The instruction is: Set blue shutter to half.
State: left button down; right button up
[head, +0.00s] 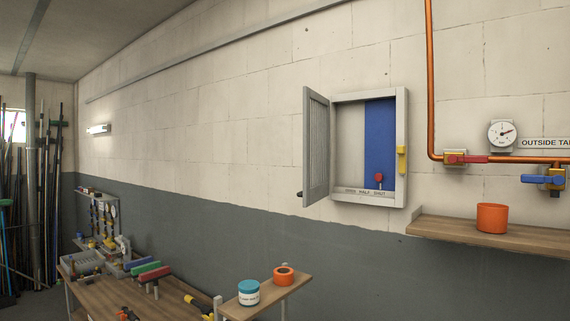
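The blue shutter (380,135) is an upright blue panel inside a grey wall box (401,190). It covers the right part of the opening; the left part shows a pale back. A red knob (378,178) sits near the shutter's lower end. The sill label strip (365,191) seems to read OPEN, HALF, SHUT from left to right. The knob stands above the right part of the strip, near SHUT. The box's grey louvred door (316,146) stands open to the left. Neither of my grippers is in view.
A yellow latch (401,160) is on the box's right side. A wooden shelf (450,229) with an orange pot (492,218) is at right, below copper pipes and a gauge (502,134). A cluttered workbench (160,300) is lower left. Space before the box looks clear.

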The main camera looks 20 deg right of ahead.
aim_at(380, 134)
jog(key=u, duration=0.55)
jog(key=i, duration=1.95)
jog(key=z, duration=2.65)
